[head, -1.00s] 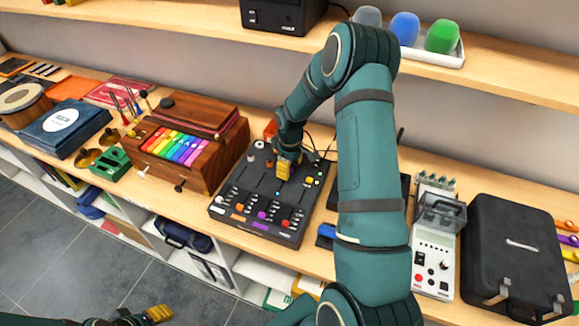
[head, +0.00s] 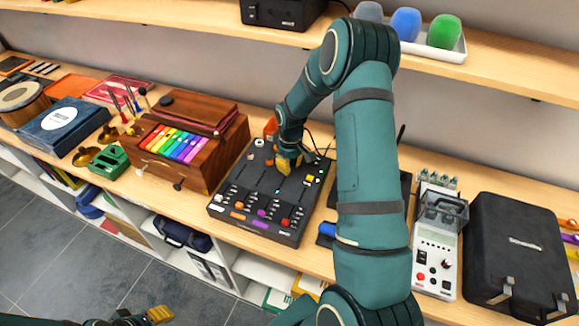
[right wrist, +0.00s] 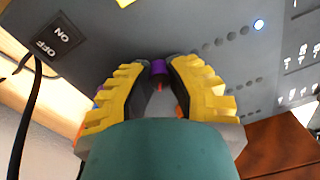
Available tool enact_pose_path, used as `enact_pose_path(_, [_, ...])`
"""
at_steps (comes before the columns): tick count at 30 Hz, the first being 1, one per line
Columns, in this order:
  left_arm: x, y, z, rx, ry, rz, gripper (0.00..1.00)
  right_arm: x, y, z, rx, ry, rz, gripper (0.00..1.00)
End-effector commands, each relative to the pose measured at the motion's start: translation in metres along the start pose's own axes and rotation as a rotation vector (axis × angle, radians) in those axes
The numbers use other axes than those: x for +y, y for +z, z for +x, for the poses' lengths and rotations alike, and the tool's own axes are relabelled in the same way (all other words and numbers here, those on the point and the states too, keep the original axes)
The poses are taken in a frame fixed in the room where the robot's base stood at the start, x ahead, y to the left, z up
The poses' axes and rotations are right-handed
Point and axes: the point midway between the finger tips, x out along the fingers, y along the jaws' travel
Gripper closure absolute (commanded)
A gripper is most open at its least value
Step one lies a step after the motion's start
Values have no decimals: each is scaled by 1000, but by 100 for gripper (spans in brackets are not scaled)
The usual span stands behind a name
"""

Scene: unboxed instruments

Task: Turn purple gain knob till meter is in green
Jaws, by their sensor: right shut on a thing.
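The black mixer (head: 246,207) lies on the shelf in the head view, with rows of knobs and coloured sliders. My right gripper (head: 284,165) reaches down over its upper part. In the right wrist view, the purple gain knob (right wrist: 158,67) sits between the yellow fingertips of my right gripper (right wrist: 160,70), which is shut on it. A diagonal row of dark meter dots (right wrist: 231,36) runs beside the gripper; the pale blue-white light (right wrist: 259,25) at its far end is lit. I see no green light in that row. My left gripper (head: 158,314) is low at the left; its jaw opening is unclear.
A wooden case with rainbow keys (head: 178,146) stands left of the mixer. A white device (head: 436,255) and a black case (head: 520,250) stand to the right. An upper shelf (head: 500,72) runs behind my right arm. An ON/OFF switch (right wrist: 53,39) is beside the gripper.

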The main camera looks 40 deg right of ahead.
Motion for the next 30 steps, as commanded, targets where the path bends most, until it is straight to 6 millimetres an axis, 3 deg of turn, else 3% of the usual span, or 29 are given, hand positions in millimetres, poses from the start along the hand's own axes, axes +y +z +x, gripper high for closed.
enact_pose_path(15, [-7,2,21,1,-4,0,53,0,0,0,18,2,414,100])
enact_pose_path(30, [-8,3,25,0,-5,0,53,1,0,-1,23,1,585,100])
